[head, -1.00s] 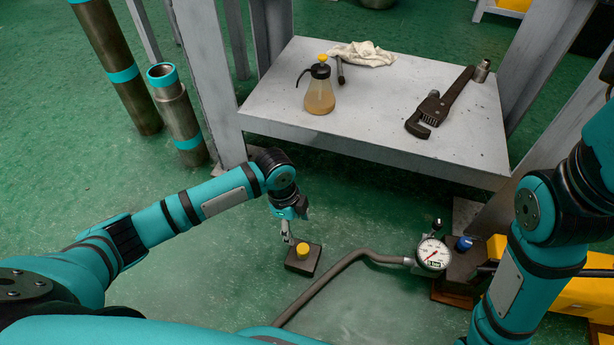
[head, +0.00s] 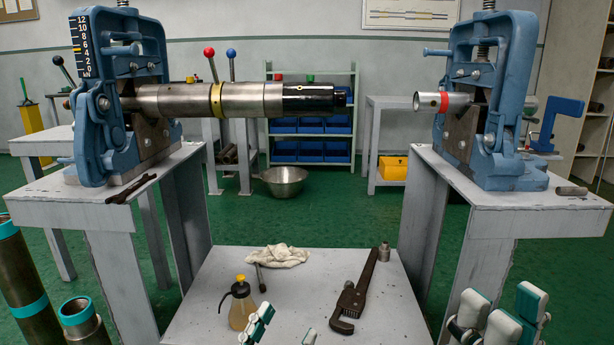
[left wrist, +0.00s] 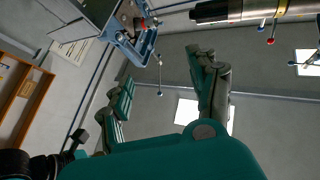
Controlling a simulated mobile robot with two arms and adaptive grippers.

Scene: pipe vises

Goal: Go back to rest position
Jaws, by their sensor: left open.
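My left gripper (head: 284,327) shows at the bottom of the head view, only its white and teal fingertips, spread apart and empty. In the left wrist view its fingers (left wrist: 165,95) stand apart with nothing between them. My right gripper (head: 500,314) is at the bottom right of the head view, its fingers raised and spread, with nothing seen between them. Both arms are mostly out of the head view.
The left blue vise (head: 108,95) holds a long pipe (head: 196,101) with a black end. The right blue vise (head: 500,100) holds a short pipe (head: 458,103) with a red band. A low table (head: 390,305) carries a bottle (head: 241,305), a wrench (head: 353,292) and a cloth (head: 276,257).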

